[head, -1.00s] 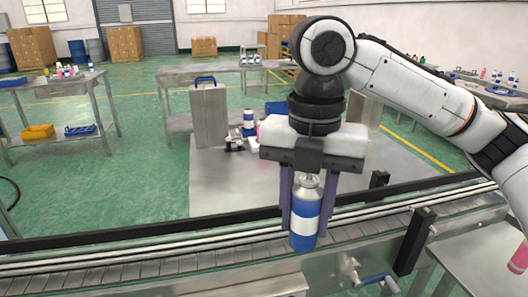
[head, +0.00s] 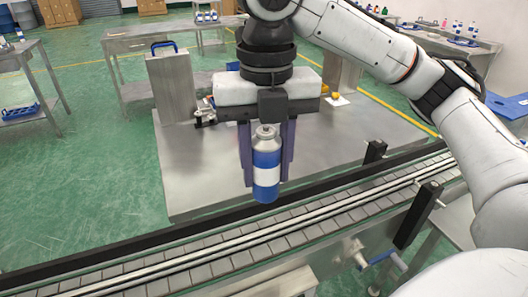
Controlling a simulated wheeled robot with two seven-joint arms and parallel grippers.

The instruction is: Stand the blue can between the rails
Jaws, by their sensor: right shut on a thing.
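The blue can (head: 266,172) has a white band and a silver top, and it is upright. My right gripper (head: 267,168) is shut on it, with one dark finger on each side. In the picture the can's base overlaps the far black rail (head: 150,252) of the conveyor; I cannot tell how high it hangs. The rails run diagonally, with a silver rail (head: 225,245) nearer to me, along the grey slatted belt (head: 300,238). My left gripper is not in view.
A steel table (head: 190,190) lies just behind the conveyor, with an upright steel box (head: 172,88) on it. A black bracket (head: 418,215) stands on the conveyor's near side at right. The visible belt is clear of other cans.

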